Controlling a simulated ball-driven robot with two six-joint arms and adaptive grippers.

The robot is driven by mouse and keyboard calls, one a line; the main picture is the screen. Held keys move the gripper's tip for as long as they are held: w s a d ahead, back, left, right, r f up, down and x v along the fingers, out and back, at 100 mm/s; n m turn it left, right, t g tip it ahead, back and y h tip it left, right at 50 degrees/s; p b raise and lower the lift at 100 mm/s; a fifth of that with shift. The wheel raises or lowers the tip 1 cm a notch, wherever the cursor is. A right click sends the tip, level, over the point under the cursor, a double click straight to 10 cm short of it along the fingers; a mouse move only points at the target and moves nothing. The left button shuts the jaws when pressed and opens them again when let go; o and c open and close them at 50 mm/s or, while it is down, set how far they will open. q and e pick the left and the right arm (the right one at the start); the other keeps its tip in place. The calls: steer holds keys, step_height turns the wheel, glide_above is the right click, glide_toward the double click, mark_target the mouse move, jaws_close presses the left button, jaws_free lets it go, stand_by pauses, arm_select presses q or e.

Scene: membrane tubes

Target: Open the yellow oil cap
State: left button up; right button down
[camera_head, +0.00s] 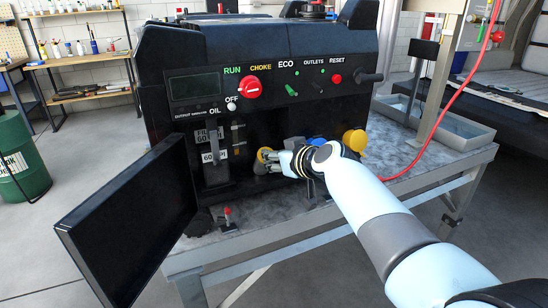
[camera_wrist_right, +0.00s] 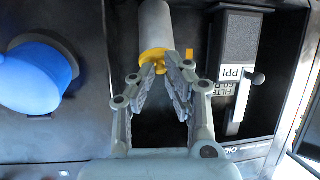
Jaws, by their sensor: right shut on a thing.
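The yellow oil cap (camera_head: 263,153) sits on a grey tube low in the open front of the black generator (camera_head: 255,60). In the right wrist view the cap (camera_wrist_right: 151,56) is at the end of the light grey tube (camera_wrist_right: 155,27). My right gripper (camera_head: 275,157) reaches in from the right. Its fingertips (camera_wrist_right: 166,67) close on the cap's yellow grip, and its fingers partly cover the cap. My left gripper is in neither view.
A blue knob (camera_wrist_right: 36,78) and a larger yellow cap (camera_head: 355,141) are near my right wrist. The black generator door (camera_head: 130,225) stands open at left. A small red-topped lever (camera_head: 227,212) rises in front. A red hose (camera_head: 452,100) runs at right.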

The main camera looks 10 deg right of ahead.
steer(key=shift+w+a+r+m+g+h+p, duration=0.15)
steer(key=shift+r+g+h+p, duration=0.35)
steer(key=shift+g+p, duration=0.55)
steer(key=shift+w+r+m+g+h+p, duration=0.1)
steer(key=shift+w+r+g+h+p, duration=0.15)
steer(key=shift+r+g+p, duration=0.6)
steer(key=shift+w+a+r+m+g+h+p, duration=0.1)
steer(key=shift+r+g+h+p, duration=0.3)
steer(key=shift+g+p, duration=0.9)
steer(key=c, duration=1.4)
jaws_free()
steer(key=shift+o, duration=0.2)
steer(key=shift+d+r, duration=0.1)
steer(key=shift+r, duration=0.05)
